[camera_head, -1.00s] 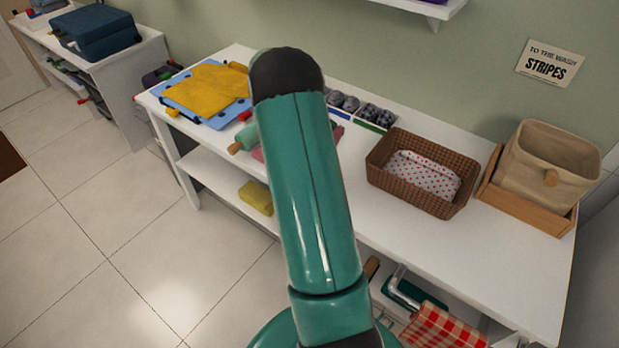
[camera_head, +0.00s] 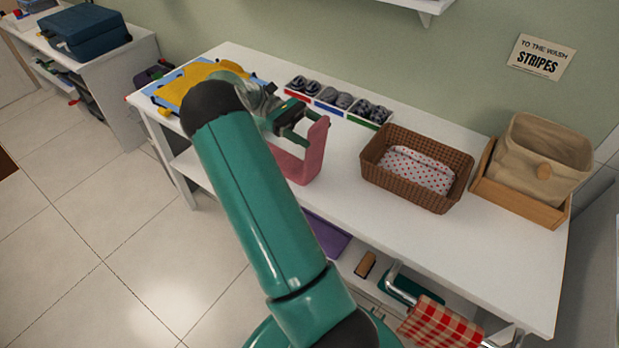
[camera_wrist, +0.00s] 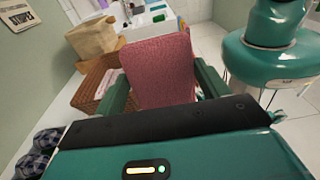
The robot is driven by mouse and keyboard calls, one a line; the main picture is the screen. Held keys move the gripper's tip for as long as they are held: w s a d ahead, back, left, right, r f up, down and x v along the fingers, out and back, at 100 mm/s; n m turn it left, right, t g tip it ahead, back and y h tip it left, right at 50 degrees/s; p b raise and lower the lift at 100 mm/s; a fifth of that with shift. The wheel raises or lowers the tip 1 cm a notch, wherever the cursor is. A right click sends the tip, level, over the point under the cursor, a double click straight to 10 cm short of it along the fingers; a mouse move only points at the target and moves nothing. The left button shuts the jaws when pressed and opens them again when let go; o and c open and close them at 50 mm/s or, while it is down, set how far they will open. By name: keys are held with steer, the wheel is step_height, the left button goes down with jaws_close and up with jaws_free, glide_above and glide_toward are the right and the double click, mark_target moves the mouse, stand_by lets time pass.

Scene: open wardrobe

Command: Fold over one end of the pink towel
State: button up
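The pink towel (camera_head: 302,168) is on the white table, left of the wicker basket. One end stands raised off the tabletop, up at my gripper (camera_head: 308,120), and the rest bends below it. In the wrist view the towel (camera_wrist: 160,72) fills the space between my two fingers (camera_wrist: 165,88), one at each side edge. The fingers are well apart but appear to hold the towel's raised end. My arm hides part of the towel's left side and the table there.
The wicker basket (camera_head: 375,172) holds a dotted cloth. A beige bin (camera_head: 540,150) in a wooden tray stands right. Dividers with dark rolled items (camera_head: 340,101) lie behind the towel. A yellow cloth (camera_head: 195,82) on a blue board lies left. The table front between towel and basket is clear.

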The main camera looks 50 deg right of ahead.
steer(key=shift+w+a+r+g, duration=0.1)
steer(key=shift+w+r+g, duration=0.2)
steer(key=shift+w, duration=0.25)
steer(key=shift+w+f, duration=0.1)
steer(key=shift+w, duration=0.05)
steer(key=shift+w+a, duration=0.15)
steer(key=shift+w, duration=1.6)
